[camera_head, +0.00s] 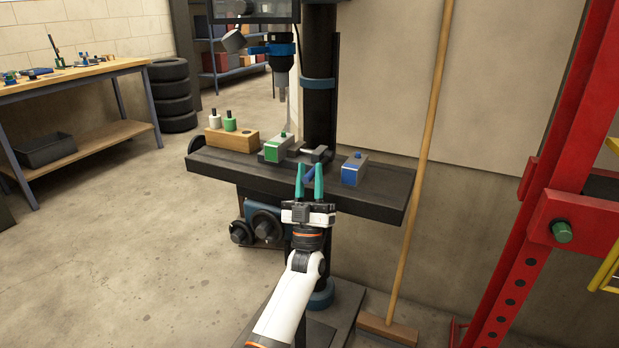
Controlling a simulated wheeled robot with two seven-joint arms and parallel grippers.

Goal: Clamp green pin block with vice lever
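The green pin block (278,149), grey with a green end face and a green pin on top, sits in the dark vice (316,152) on the drill press table. A blue lever (309,173) at the front of the vice shows between the teal fingers of my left gripper (310,170). The fingers are apart, one on each side of the lever; I cannot tell whether they touch it. The gripper points away from me over the table's front edge. My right gripper is not in view.
A blue-marked block (354,170) stands right of the vice on the black table (385,193). A wooden holder (232,139) with a white and a green pin stands at the left. The drill head (280,70) hangs above. A broom (420,170) leans at the right.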

